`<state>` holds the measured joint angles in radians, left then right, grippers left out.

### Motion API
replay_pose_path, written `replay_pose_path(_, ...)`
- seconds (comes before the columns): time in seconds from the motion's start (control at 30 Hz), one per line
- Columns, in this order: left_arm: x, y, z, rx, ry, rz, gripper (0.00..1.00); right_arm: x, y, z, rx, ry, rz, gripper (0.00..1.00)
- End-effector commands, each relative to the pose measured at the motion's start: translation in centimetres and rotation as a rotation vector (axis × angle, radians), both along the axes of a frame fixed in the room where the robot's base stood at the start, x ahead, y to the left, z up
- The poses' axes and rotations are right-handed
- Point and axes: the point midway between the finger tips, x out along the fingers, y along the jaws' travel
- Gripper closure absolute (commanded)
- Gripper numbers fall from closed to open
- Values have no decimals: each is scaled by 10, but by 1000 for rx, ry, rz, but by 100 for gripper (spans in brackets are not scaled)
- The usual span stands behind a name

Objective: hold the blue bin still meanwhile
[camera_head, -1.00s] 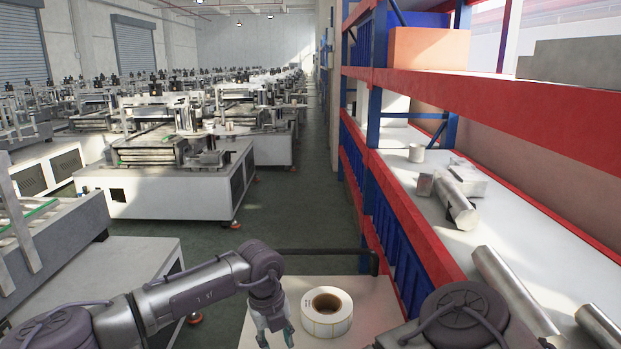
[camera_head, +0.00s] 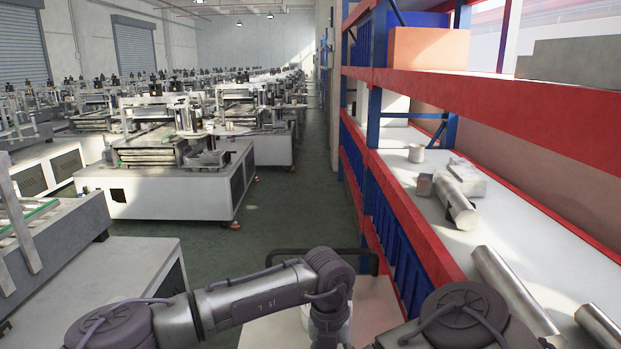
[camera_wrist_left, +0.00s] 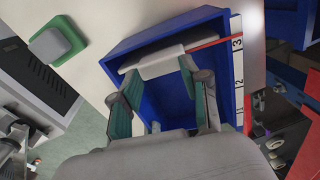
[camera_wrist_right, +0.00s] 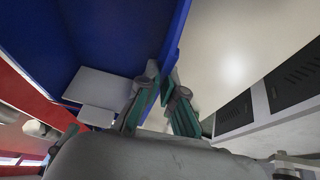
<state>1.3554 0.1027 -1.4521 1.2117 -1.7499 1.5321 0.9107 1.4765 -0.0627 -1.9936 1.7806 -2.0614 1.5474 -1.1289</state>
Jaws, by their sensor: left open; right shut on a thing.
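The blue bin (camera_wrist_left: 228,62) shows in the left wrist view as an open box with a pale piece (camera_wrist_left: 160,64) across its opening. My left gripper (camera_wrist_left: 158,70) is open over that opening, a finger at each side of the pale piece; I cannot tell whether they touch it. In the right wrist view the bin (camera_wrist_right: 110,35) fills the upper left. My right gripper (camera_wrist_right: 161,80) is shut on the edge of the bin's wall. The bin and both sets of fingers are out of sight in the head view.
A red and blue rack (camera_head: 405,215) with metal cylinders (camera_head: 512,290) stands close on the right. Labelling machines (camera_head: 170,160) line the left, with a clear aisle between. A numbered strip (camera_wrist_left: 238,75) runs beside the bin.

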Motion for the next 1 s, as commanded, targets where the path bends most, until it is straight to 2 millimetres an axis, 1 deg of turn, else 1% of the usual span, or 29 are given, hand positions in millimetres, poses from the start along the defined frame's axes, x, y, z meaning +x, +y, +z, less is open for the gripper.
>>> replay_pose_path(0.1, -3, 3, 7, -72, -11, -263, 54, 1, 0, 1, -1, -2, 0, 100)
replay_pose_path(0.17, -3, 4, 12, -109, -25, -406, 54, 1, 0, 1, -1, -2, 0, 100)
replay_pose_path(0.3, -4, 10, 24, -188, -85, -732, 54, 0, 0, 1, -1, -2, 0, 100)
replay_pose_path(0.5, -2, 21, 39, -266, -205, -1138, 54, 0, 0, 1, -1, -1, -1, 100)
replay_pose_path(0.6, 0, 26, 45, -283, -259, -1281, 54, 0, 0, 1, -1, -1, 0, 100)
replay_pose_path(0.7, 0, 30, 49, -291, -297, -1377, 54, 0, 0, 1, -1, -1, 0, 100)
replay_pose_path(0.87, 1, 31, 49, -295, -322, -1442, 54, 0, 0, 1, -1, -1, 0, 100)
replay_pose_path(1.0, 0, 27, 38, -297, -321, -1448, 54, 0, 0, 0, -1, -1, 0, 100)
